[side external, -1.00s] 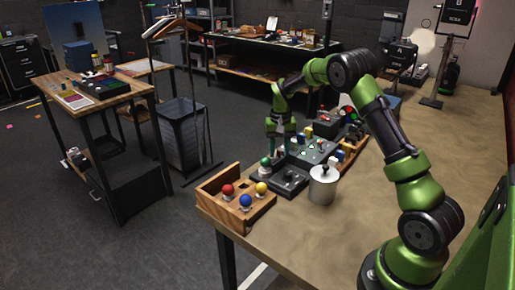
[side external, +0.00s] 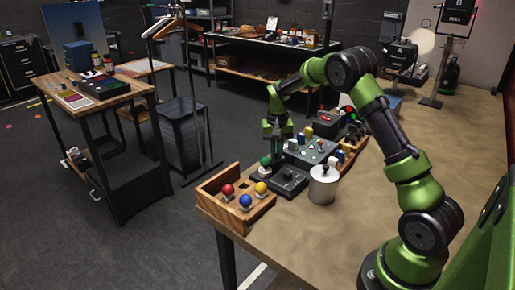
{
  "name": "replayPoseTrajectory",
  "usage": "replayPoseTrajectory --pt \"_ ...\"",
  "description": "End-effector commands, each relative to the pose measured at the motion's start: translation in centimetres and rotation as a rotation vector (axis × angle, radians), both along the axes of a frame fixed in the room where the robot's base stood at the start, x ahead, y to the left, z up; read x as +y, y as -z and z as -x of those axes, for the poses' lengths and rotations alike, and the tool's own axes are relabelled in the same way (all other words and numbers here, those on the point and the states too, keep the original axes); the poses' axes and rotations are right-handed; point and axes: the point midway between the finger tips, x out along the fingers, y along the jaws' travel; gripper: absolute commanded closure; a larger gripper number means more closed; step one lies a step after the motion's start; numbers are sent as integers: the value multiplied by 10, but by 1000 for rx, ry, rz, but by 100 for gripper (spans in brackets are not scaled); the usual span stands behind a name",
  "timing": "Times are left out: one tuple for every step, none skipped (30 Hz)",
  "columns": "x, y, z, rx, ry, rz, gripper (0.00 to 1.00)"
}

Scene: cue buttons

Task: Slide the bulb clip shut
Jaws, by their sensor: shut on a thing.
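My gripper (side external: 277,152) points down just behind and to the right of a green bulb (side external: 265,160). The bulb stands upright on a dark base at the left end of the row of devices. My fingers are close together, shut on a small part by the bulb that I take for the bulb clip. The clip itself is mostly hidden by the fingers and the bulb, so its position along its slide cannot be told.
A dark grey box (side external: 289,181) stands right in front of my gripper. A wooden tray (side external: 208,196) holds red, blue and yellow bulbs. A metal canister (side external: 323,187) stands to the right, and a grey button panel (side external: 312,152) behind. The table's right side is clear.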

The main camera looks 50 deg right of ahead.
Motion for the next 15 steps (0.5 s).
replayPoseTrajectory --pt "4 -1 0 0 0 -7 100" --pt "4 -1 0 1 0 -8 100" --pt "4 -1 -1 0 0 -8 100" --pt "5 -1 0 1 0 -9 100" --pt "5 -1 -1 1 0 -9 100" --pt "5 -1 -1 1 0 -11 100" --pt "6 -1 -1 1 0 -11 83" --pt "6 -1 -1 1 0 -11 78" --pt "6 -1 -1 1 -1 -11 72" --pt "5 -1 -1 1 -1 -10 68" --pt "5 -1 -1 1 -1 -10 63" --pt "5 -1 0 1 0 -9 61" --pt "4 -1 0 1 0 -8 61" --pt "4 -1 0 1 0 -8 61" --pt "4 -1 0 1 0 -8 61"
